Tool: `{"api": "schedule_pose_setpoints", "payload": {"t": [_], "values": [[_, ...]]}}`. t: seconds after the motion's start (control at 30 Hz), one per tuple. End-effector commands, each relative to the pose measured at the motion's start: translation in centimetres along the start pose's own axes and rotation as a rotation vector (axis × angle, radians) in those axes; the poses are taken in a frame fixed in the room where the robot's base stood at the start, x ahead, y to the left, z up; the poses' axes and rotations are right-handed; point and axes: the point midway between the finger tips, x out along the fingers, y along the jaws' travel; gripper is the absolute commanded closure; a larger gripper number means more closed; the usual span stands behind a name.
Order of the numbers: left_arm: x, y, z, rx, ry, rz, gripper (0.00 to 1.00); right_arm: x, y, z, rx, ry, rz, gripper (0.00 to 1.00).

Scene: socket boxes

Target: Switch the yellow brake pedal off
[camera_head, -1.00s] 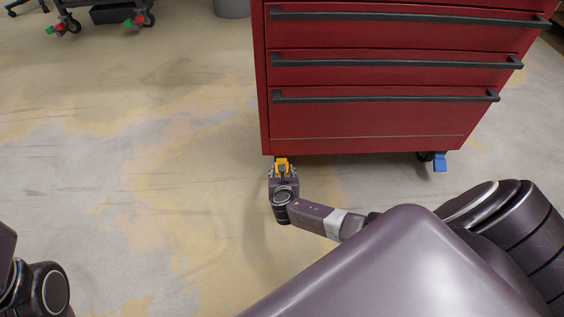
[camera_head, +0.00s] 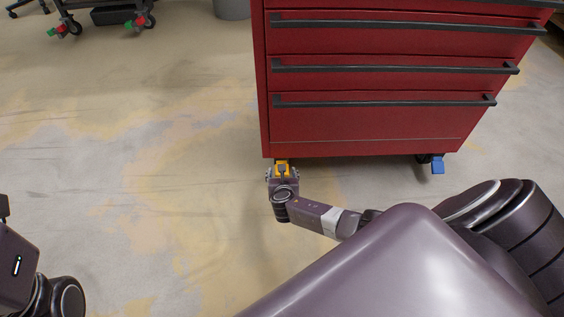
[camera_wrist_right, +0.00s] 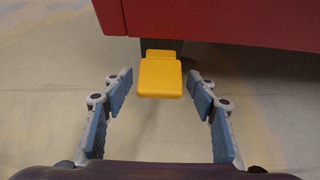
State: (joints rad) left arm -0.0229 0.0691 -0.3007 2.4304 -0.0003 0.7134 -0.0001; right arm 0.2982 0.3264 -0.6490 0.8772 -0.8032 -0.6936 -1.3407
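The yellow brake pedal (camera_head: 282,166) sticks out under the front left corner of the red tool cabinet (camera_head: 365,135). In the right wrist view the pedal (camera_wrist_right: 160,76) is a yellow block on a dark mount below the cabinet edge. My right gripper (camera_wrist_right: 160,88) is open, with one finger on each side of the pedal and gaps between; contact does not show. In the head view my right gripper (camera_head: 282,175) is low at the pedal and partly covers it. My left arm shows at the lower left edge, but its gripper fingers do not show.
A blue pedal (camera_head: 438,165) sits at the caster under the cabinet's right side. A dark cart (camera_head: 110,12) with red and green caster pedals stands at the back left. The floor left of the cabinet is clear.

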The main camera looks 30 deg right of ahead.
Motion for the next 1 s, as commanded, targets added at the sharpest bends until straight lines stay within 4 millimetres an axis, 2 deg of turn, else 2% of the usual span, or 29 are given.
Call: {"api": "schedule_pose_setpoints", "payload": {"t": [0.3,0.47,0.67,1.0], "values": [[0.1,-0.1,-0.1,0.001,0.001,-0.001,0.60,-0.1,0.0,0.1,0.000,-0.002,0.000,0.45],[0.0,0.0,-0.1,0.001,0.001,-0.001,0.60,-0.8,0.0,0.1,-0.001,-0.003,0.001,0.45],[0.0,0.0,0.0,0.001,0.001,-0.001,0.60,-2.7,0.0,0.1,0.000,-0.002,0.002,0.45],[0.0,0.0,0.0,0.000,0.001,0.000,0.60,-7.2,0.0,0.0,0.000,0.000,0.002,0.45]]}}
